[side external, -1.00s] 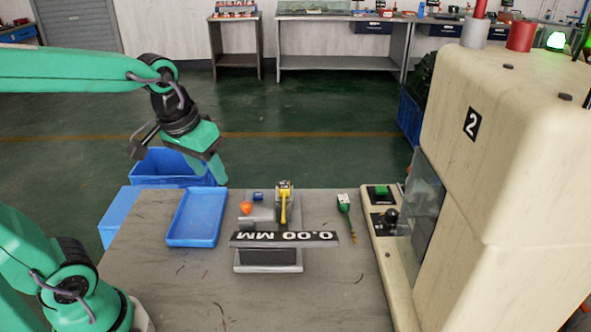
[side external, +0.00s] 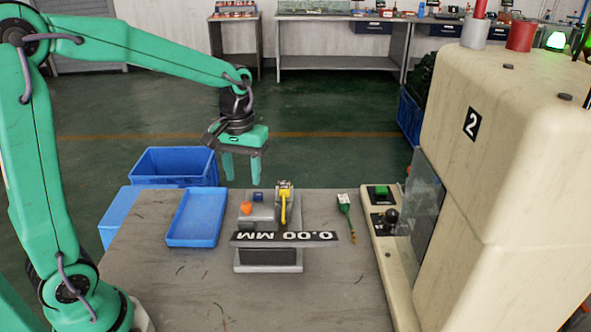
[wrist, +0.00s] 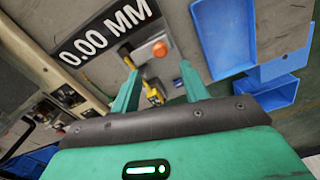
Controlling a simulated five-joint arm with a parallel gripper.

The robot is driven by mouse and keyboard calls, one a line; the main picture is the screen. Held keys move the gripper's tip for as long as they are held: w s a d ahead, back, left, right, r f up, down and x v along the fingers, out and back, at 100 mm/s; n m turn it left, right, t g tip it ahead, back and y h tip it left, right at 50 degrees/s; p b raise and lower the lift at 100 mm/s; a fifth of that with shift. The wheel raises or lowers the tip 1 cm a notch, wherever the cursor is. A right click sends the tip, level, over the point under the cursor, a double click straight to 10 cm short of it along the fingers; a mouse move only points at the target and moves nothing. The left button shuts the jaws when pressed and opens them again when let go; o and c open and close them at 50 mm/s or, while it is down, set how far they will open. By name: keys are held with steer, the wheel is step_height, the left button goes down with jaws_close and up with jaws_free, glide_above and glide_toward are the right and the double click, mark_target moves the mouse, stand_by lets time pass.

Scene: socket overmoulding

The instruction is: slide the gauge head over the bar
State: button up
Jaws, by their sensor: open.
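My gripper (side external: 242,175) is open and empty, fingers pointing down, in the air above and behind the grey fixture (side external: 257,222). The fixture carries an orange round part (side external: 246,208), a small blue part (side external: 258,197) and a yellow-handled piece (side external: 284,205) on its right. Which of these is the gauge head and which the bar, I cannot tell. The display (side external: 285,238) in front reads 0.00 MM, upside down in the side view. In the wrist view the orange part (wrist: 160,49) shows just beyond my fingertips (wrist: 160,67).
A blue tray (side external: 197,217) lies at the table's left, with a blue bin (side external: 172,165) behind it. A green-handled tool (side external: 344,204) lies right of the fixture. The large cream machine (side external: 490,150) and its control panel stand at the right. The front of the table (side external: 200,290) is clear.

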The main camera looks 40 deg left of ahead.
mark_target(246, 203)
steer(key=shift+f, duration=0.15)
steer(key=shift+f, duration=3.75)
jaws_close()
